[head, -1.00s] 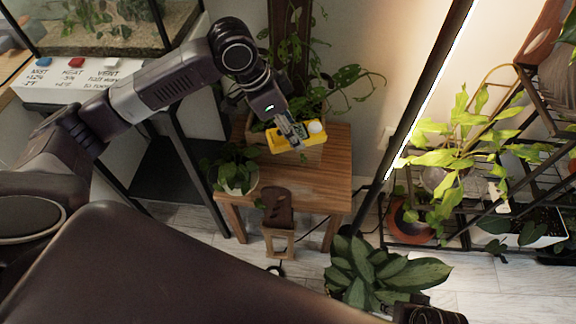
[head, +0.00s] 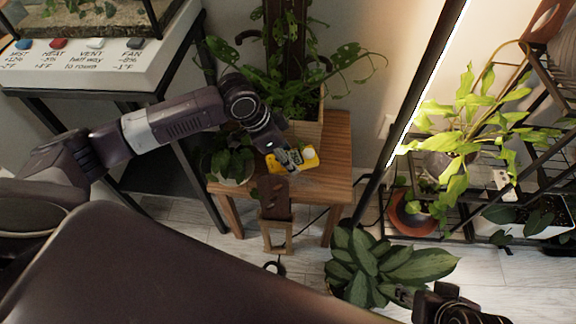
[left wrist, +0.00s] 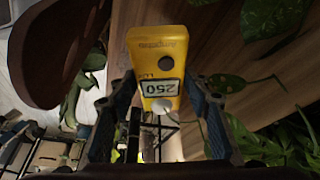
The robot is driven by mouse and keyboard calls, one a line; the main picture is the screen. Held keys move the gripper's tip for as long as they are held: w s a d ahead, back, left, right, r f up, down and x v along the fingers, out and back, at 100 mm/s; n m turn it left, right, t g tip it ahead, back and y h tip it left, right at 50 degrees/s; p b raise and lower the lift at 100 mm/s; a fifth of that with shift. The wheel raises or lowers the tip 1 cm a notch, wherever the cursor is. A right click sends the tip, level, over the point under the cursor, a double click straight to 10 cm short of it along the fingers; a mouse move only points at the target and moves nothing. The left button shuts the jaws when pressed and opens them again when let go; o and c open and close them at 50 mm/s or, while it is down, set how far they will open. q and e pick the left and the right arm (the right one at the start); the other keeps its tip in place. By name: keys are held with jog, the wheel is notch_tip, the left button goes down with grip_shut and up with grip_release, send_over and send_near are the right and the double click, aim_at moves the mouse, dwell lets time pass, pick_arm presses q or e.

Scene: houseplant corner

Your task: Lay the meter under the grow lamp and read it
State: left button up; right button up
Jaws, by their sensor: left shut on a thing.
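The meter (head: 306,160) is yellow, with a white dome and a display. In the left wrist view the meter (left wrist: 160,50) shows upside-down digits that look like 250, with LUX beside them. My left gripper (head: 288,160) is shut on it and holds it over the wooden table (head: 325,185). Its fingers (left wrist: 166,105) lie on both sides of the meter. A bright slanted light strip (head: 430,80), likely the grow lamp, runs along a dark pole right of the table. My right gripper (head: 452,306) is at the bottom right edge; its jaws are unclear.
A wooden planter (head: 308,130) with a climbing plant stands at the table's back. A small potted plant (head: 232,165) is at its left. A leafy plant (head: 380,270) stands in front. A black shelf (head: 470,235) with plants is on the right. A terrarium control panel (head: 90,62) is upper left.

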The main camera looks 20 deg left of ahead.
pick_arm(q)
notch_tip(320, 180, down, 4)
jog(key=shift+r+b, duration=0.15)
jog(key=shift+b, duration=0.4)
pick_arm(e)
jog(key=w+a+r+t, duration=0.2)
jog(key=w+t, duration=0.1)
jog(key=w, duration=0.3)
jog(key=shift+w+r+y, duration=0.2)
jog(key=shift+w+y, duration=0.05)
jog(key=shift+y, duration=0.15)
pick_arm(q)
jog(key=shift+f, duration=0.2)
pick_arm(e)
jog(key=shift+s, duration=0.1)
pick_arm(q)
jog(key=o, duration=1.3)
pick_arm(e)
jog(key=shift+s+f, duration=0.1)
jog(key=shift+f, duration=0.05)
